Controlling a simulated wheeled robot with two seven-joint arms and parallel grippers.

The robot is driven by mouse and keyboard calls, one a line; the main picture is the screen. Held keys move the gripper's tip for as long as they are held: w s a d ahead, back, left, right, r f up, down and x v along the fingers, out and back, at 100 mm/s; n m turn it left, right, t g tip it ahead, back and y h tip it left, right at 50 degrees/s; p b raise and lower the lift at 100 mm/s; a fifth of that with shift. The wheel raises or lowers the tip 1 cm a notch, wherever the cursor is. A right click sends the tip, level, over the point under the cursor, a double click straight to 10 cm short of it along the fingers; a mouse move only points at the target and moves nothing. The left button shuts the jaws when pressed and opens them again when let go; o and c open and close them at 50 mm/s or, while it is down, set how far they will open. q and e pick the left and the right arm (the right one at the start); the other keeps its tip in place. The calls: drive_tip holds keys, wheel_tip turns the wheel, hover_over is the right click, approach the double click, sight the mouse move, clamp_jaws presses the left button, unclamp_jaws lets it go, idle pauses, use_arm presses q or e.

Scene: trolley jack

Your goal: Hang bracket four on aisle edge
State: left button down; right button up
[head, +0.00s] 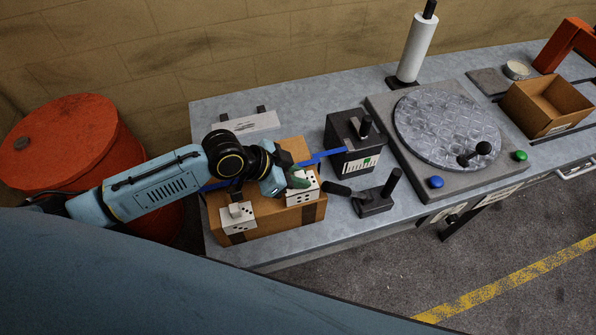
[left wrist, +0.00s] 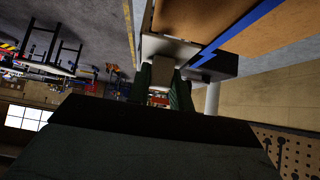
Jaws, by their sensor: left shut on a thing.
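A brown box (head: 268,222) with dark bands and a blue strap (head: 325,155) stands at the left end of the grey bench. A white bracket with black dots (head: 304,190) is at the box's right front top edge. My left gripper (head: 297,180), with green fingers, is shut on this bracket; in the left wrist view its fingers (left wrist: 162,85) are on either side of the pale bracket (left wrist: 168,48) close to the box (left wrist: 190,18). Whether the bracket rests on the edge is unclear. Another white dotted bracket (head: 238,219) sits on the box's front edge, further left. My right gripper is out of view.
A dark labelled box (head: 352,160) and a black handled fixture (head: 373,204) stand right of the box. Beyond are a round plate (head: 446,120) and an open carton (head: 548,103). A red drum (head: 70,145) is at the left. The floor in front is clear.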

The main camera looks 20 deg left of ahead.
use_arm(q)
drive_tip(key=shift+f+b, duration=2)
drive_tip(key=shift+f, duration=1.25)
drive_tip(key=shift+f, duration=0.25)
drive_tip(key=c, duration=1.2)
unclamp_jaws()
drive_tip(key=shift+o, duration=0.2)
drive_tip(key=v, duration=1.3)
drive_tip(key=shift+a+b, duration=0.15)
drive_tip(key=shift+b, duration=0.15)
drive_tip(key=shift+r, duration=0.15)
